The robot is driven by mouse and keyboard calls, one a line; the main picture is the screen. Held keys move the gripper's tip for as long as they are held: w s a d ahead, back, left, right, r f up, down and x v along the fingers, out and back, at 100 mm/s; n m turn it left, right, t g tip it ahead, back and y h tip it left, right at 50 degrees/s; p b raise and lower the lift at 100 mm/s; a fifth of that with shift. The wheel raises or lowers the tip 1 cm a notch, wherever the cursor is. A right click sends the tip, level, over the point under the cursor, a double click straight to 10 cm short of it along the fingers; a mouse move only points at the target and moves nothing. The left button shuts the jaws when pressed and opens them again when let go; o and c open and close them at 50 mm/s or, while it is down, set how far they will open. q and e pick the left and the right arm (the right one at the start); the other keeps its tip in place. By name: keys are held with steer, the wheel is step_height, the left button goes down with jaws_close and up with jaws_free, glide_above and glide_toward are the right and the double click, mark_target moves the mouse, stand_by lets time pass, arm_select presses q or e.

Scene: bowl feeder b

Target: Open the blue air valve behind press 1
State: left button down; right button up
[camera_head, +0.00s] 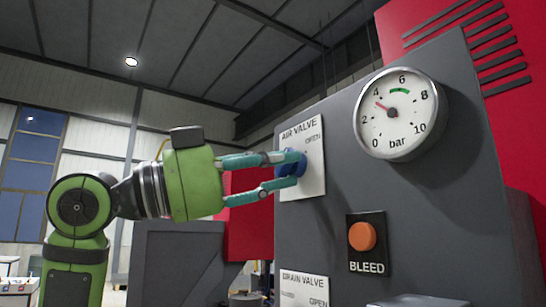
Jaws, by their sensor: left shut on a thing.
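The blue air valve knob (291,163) sits on a white plate (314,137) marked AIR VALVE and OPEN, on a grey panel. My left gripper (284,170), with teal fingers, reaches in from the left and is shut on the knob. The fingers cover part of the knob, so its exact angle is hard to tell. A round pressure gauge (398,128) on the panel has a red needle between 2 and 4 bar, near 4. My right gripper is not in view.
An orange BLEED button (362,236) and a DRAIN VALVE plate (304,289) sit lower on the grey panel (430,215). A red machine body (525,110) with dark vents stands behind it. A dark grey box (180,265) stands below my left arm.

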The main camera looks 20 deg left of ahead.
arm_select(q)
steer(key=shift+s+a+r, duration=0.15)
steer(key=shift+a+r, duration=0.15)
steer(key=shift+r, duration=0.25)
steer(key=c, duration=1.1)
jaws_free()
steer(key=shift+d, duration=0.1)
steer(key=shift+d+f, duration=0.1)
steer(key=shift+f, duration=0.05)
steer(key=shift+w+f, duration=0.2)
steer(key=shift+w, duration=0.05)
steer(key=shift+s, duration=0.1)
steer(key=v, duration=1.1)
steer(key=shift+s+a+f, duration=0.15)
steer(key=shift+a, duration=0.2)
